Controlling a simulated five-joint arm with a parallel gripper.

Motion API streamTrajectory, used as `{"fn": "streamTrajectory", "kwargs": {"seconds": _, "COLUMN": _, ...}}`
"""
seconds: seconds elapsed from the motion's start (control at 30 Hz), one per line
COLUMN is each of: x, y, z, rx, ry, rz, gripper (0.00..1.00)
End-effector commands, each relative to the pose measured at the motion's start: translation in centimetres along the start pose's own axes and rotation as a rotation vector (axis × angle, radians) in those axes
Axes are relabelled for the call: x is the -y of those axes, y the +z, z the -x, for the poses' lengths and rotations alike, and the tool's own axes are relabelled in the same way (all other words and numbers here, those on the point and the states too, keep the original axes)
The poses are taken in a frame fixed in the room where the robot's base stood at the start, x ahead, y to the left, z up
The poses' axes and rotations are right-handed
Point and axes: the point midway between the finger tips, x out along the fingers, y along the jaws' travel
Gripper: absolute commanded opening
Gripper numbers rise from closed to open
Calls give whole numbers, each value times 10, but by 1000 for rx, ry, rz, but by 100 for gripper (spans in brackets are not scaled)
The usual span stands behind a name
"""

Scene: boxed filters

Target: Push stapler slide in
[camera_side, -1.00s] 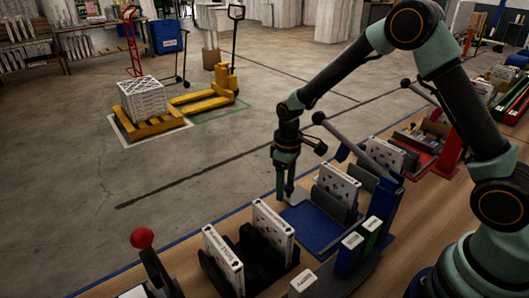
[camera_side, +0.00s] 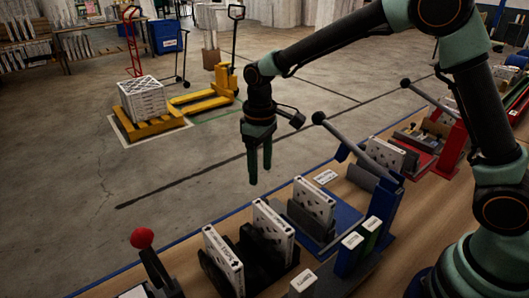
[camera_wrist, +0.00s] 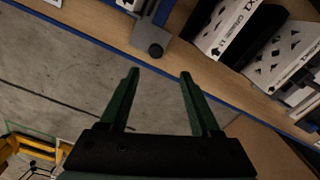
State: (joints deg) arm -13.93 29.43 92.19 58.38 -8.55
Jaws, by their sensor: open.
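The stapler (camera_side: 381,215) is a blue station with a long grey lever raised, its black knob (camera_side: 318,117) upward. Its blue slide (camera_side: 312,243) carries a white filter box (camera_side: 313,199) upright against a grey holder (camera_side: 299,216). A small white label (camera_side: 325,177) lies flat behind the box. My gripper (camera_side: 259,181) points down, open and empty, above and left of the box, clear of it.
Two upright white boxes (camera_side: 273,230) stand in a black rack nearer the camera. A lever with a red knob (camera_side: 142,238) stands at lower left. Small cartons (camera_side: 350,252) stand beside the stapler. A red station (camera_side: 452,152) is farther right. Open floor lies past the bench edge.

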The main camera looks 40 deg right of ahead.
Motion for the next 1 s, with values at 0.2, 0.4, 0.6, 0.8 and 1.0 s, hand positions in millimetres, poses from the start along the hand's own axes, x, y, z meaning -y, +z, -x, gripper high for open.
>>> {"fn": "streamTrajectory", "kwargs": {"seconds": 0.2, "x": -4, "y": 7, "z": 37, "rx": -25, "ry": 4, "rz": -18, "gripper": 64}}
{"fn": "streamTrajectory", "kwargs": {"seconds": 0.4, "x": -13, "y": 24, "z": 60, "rx": -76, "ry": 12, "rz": -59, "gripper": 64}}
{"fn": "streamTrajectory", "kwargs": {"seconds": 0.6, "x": -20, "y": 43, "z": 80, "rx": -126, "ry": 21, "rz": -100, "gripper": 64}}
{"fn": "streamTrajectory", "kwargs": {"seconds": 0.8, "x": -26, "y": 63, "z": 97, "rx": -175, "ry": 29, "rz": -140, "gripper": 64}}
{"fn": "streamTrajectory", "kwargs": {"seconds": 1.0, "x": -31, "y": 83, "z": 110, "rx": -225, "ry": 39, "rz": -179, "gripper": 64}}
